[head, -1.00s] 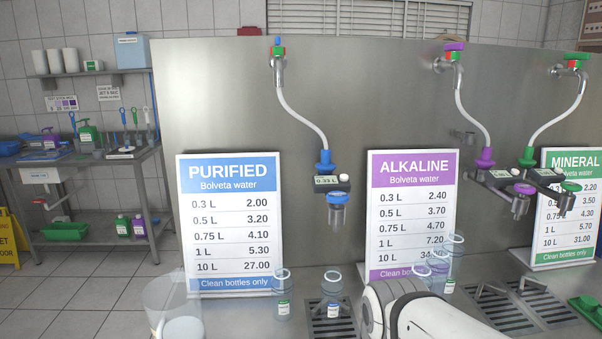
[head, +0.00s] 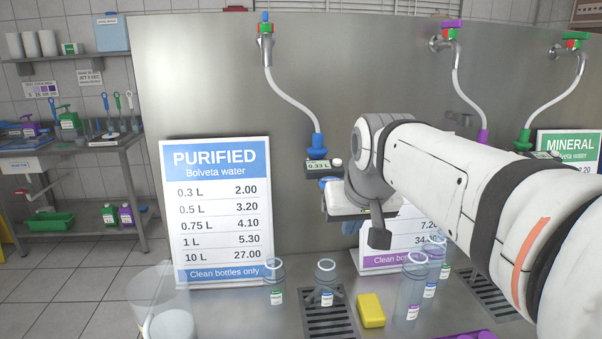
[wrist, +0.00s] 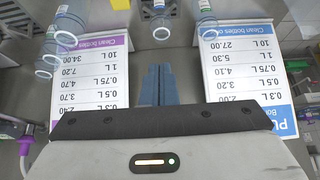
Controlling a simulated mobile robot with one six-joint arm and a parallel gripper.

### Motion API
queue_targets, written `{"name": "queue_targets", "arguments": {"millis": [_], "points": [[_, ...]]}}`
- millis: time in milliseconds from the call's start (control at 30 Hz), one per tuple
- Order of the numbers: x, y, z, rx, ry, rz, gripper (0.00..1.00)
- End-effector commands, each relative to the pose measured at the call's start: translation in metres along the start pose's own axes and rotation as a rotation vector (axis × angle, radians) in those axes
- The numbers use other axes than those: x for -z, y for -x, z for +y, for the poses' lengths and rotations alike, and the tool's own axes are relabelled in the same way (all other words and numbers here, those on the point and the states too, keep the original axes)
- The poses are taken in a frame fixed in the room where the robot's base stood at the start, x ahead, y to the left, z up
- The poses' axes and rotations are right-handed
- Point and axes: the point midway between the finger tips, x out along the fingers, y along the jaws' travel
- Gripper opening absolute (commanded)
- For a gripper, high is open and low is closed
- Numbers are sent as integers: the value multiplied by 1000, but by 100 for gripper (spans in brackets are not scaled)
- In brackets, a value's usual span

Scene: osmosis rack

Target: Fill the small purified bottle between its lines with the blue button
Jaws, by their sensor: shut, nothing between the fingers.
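A small clear bottle with a blue label (head: 326,288) stands upright on the drain grate between the signs; I cannot make out any water or its lines. It also shows in the wrist view (wrist: 160,27). My wrist covers the rest, so I cannot make out the button. My gripper (wrist: 158,68) is shut and empty, over the area between the signs in the wrist view.
A yellow block (head: 371,310) and several taller bottles (head: 411,288) stand to the right. The Purified sign (head: 217,215) is at left. A large clear container (head: 150,295) stands at front left.

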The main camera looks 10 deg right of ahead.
Motion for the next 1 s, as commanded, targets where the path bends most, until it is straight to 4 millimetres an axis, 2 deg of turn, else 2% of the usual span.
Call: {"name": "queue_targets", "arguments": {"millis": [33, 100, 200, 300, 433, 767, 867, 1000], "points": [[31, 16, 0, 1, 0, 54, 0], [66, 37, 0, 2, -1, 117, 0], [102, 63, 0, 3, -1, 187, 0], [125, 82, 0, 4, -1, 235, 0], [137, 92, 0, 4, 0, 262, 0], [138, 93, -1, 5, 1, 263, 0], [139, 88, -1, 5, 1, 262, 0], [143, 69, -1, 5, 1, 259, 0]]}}
